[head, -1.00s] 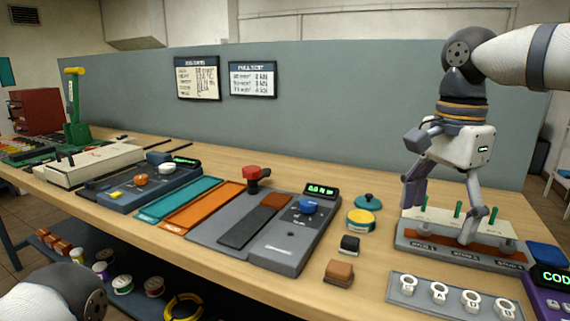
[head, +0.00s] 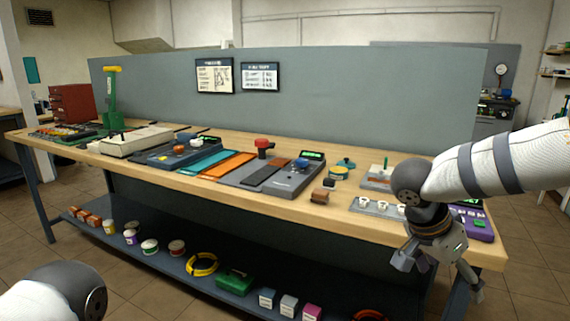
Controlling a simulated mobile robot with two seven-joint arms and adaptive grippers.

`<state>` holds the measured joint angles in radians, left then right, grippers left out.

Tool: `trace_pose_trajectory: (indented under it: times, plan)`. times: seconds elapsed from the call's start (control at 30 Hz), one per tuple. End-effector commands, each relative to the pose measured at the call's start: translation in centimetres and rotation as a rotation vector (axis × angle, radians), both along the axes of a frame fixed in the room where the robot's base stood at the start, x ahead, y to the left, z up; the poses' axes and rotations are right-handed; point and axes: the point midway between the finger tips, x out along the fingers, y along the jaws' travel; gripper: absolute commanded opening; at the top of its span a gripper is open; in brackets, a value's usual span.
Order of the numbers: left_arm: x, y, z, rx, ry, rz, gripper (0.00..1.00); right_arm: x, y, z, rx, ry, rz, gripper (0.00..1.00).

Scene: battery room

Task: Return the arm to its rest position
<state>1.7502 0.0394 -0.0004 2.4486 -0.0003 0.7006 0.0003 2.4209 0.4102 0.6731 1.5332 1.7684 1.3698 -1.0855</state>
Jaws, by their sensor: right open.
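My right arm (head: 480,168) comes in from the right and bends down at a dark joint. My right gripper (head: 437,277) hangs below it with its fingers spread, open and empty, in front of the workbench's (head: 300,205) front edge at the right. It overlaps the right end of the bench and lower shelf in the picture. Part of my left arm (head: 60,292) shows at the lower left; the left gripper is out of view.
The bench top carries a grey tester (head: 285,178), a teal tray (head: 207,162), a tray with white ring tags (head: 375,207), a purple code box (head: 478,228) and a green lever press (head: 113,100). The lower shelf holds spools, a yellow coil (head: 202,264) and a green box (head: 234,281). Floor in front is open.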

Motion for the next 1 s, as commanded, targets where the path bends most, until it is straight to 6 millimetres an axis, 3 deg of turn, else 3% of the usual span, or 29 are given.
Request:
trace_pose_trajectory:
  times: [0.03,0.07,0.17,0.2,0.27,0.3,0.37,0.4,0.5,0.6,0.7,0.8,1.0]
  plan:
    - [0.2,0.0,0.1,0.000,-0.005,0.000,0.40,-0.7,-0.8,-3.7,-0.103,-0.002,0.083,0.78]
    - [0.2,0.0,0.2,0.000,-0.008,0.000,0.40,-1.0,-1.1,-6.0,-0.160,-0.016,0.152,0.78]
    - [0.4,0.0,0.4,0.000,-0.014,0.000,0.40,-3.7,-0.4,-13.7,-0.229,-0.035,0.438,0.78]
    - [0.4,0.0,0.5,0.000,-0.015,0.000,0.40,-5.6,0.4,-16.5,-0.211,-0.023,0.546,0.78]
    - [0.5,0.0,0.6,0.000,-0.019,0.000,0.40,-9.1,1.8,-20.1,-0.148,0.011,0.688,0.78]
    - [0.6,0.0,0.7,0.000,-0.021,0.000,0.40,-11.8,2.7,-22.1,-0.093,0.045,0.768,0.78]
    - [0.7,0.0,0.8,0.000,-0.024,0.000,0.40,-16.3,3.9,-24.6,0.000,0.108,0.868,0.78]
    - [0.7,0.0,0.8,0.000,-0.026,0.000,0.40,-19.5,4.6,-25.8,0.068,0.157,0.922,0.78]
    - [0.8,0.0,0.9,-0.001,-0.030,0.000,0.40,-27.7,5.9,-27.5,0.239,0.293,1.020,0.78]
    - [0.9,0.0,1.0,-0.001,-0.033,0.000,0.40,-34.7,6.5,-27.4,0.385,0.420,1.068,0.78]
    - [1.0,0.0,1.1,-0.001,-0.035,0.000,0.40,-39.4,6.8,-26.7,0.485,0.514,1.085,0.78]
    - [1.0,0.0,1.1,-0.001,-0.035,0.000,0.40,-41.6,6.8,-26.1,0.533,0.560,1.090,0.78]
    - [1.0,0.0,1.1,-0.001,-0.035,0.000,0.40,-42.0,6.9,-26.1,0.545,0.568,1.090,0.78]
